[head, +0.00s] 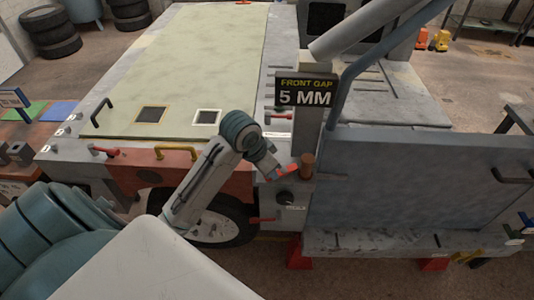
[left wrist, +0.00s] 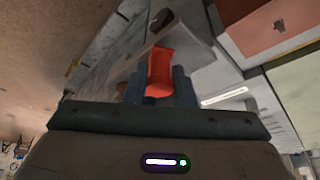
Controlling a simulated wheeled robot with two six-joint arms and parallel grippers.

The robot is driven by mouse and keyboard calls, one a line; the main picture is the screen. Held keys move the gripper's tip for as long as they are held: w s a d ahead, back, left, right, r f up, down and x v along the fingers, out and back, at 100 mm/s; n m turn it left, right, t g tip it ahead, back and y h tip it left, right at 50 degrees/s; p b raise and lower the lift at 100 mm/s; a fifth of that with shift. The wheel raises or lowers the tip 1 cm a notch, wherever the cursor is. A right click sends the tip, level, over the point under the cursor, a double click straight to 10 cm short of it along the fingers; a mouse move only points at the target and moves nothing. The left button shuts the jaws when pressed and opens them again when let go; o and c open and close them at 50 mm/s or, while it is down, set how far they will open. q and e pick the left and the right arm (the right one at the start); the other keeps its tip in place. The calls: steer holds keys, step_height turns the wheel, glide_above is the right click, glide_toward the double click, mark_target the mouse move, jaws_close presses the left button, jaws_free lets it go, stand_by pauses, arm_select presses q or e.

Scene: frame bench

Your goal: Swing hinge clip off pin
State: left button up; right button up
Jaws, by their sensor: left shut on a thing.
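My left gripper (head: 281,174) reaches across from the left to the front corner post of the grey frame. It is shut on a red clip (head: 291,169), which also shows between the two fingers in the left wrist view (left wrist: 160,72). A brown upright cylinder (head: 307,164), which looks like the pin, stands just right of the clip. The fingers partly hide the clip in the head view, and I cannot tell whether it still touches the pin. My right gripper is not in view.
A large grey panel (head: 420,185) stands close to the right of the post. A "FRONT GAP 5 MM" sign (head: 305,91) is above the clip. A yellow handle (head: 175,150) and a wheel (head: 222,222) are near my left arm. Another red lever (head: 262,220) sits below.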

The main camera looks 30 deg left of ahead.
mark_target(282, 175)
arm_select(q)
steer(key=d+n+y+p, duration=0.1)
steer(key=n, duration=0.1)
steer(key=d+n+p, duration=0.1)
steer(key=n+p, duration=0.1)
steer(key=d+n+y+p, duration=0.1)
steer(key=n, duration=0.1)
steer(key=shift+s+r+y+p, duration=0.1)
steer(key=shift+s+y+p, duration=0.15)
steer(key=shift+y+p, duration=0.1)
steer(key=shift+w+d+n+y, duration=0.1)
steer(key=shift+d+n+y, duration=0.2)
steer(key=shift+n, duration=0.7)
steer(key=shift+w+d+n+y, duration=0.1)
steer(key=shift+d+n+y, duration=0.2)
steer(key=shift+n, duration=0.7)
jaws_close()
jaws_free()
jaws_close()
steer(key=o, duration=0.9)
jaws_free()
steer(key=shift+d, duration=0.1)
steer(key=shift+o, duration=0.2)
